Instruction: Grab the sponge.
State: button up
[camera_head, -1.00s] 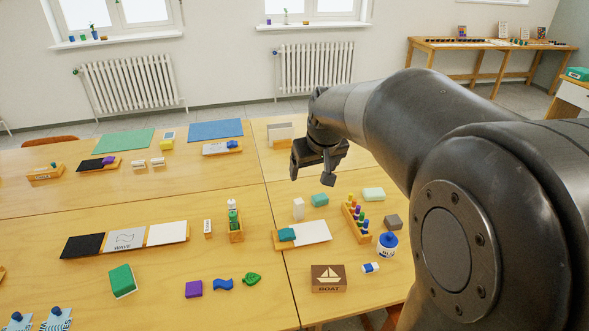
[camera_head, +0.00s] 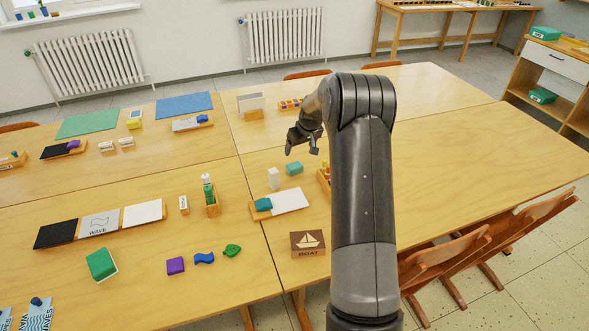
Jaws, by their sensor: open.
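Several blocks could be the sponge, and I cannot tell for sure which it is. A teal block (camera_head: 294,168) lies on the table just below my gripper in the picture, beside an upright white block (camera_head: 273,178). A smaller teal piece (camera_head: 263,204) lies on the left end of a tray with a white card (camera_head: 290,199). A larger green block with a pale edge (camera_head: 101,264) lies at the front left. My gripper (camera_head: 302,147) is open and empty, pointing down above the table, apart from all of these.
A boat box (camera_head: 308,243) stands near the front edge. Left of it lie a green leaf shape (camera_head: 232,251), a blue wave shape (camera_head: 204,258) and a purple block (camera_head: 175,265). My arm hides part of a peg rack (camera_head: 323,180). Wooden chairs (camera_head: 440,262) stand at the right edge; the right tabletop is bare.

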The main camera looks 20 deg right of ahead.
send_over(295, 166)
jog(key=s, duration=0.1)
jog(key=f, duration=0.5)
jog(key=shift+d+f, duration=0.4)
jog(key=shift+s+a+f+x, duration=0.1)
jog(key=shift+s+x, duration=0.1)
jog(key=shift+x, duration=0.7)
jog(key=shift+s+a+f+x, duration=0.1)
jog(key=shift+s+x, duration=0.1)
jog(key=shift+x, duration=0.7)
jog(key=shift+s+x, duration=0.15)
jog(key=shift+x, duration=0.8)
jog(key=shift+c, duration=0.6)
jog(key=c, duration=0.9)
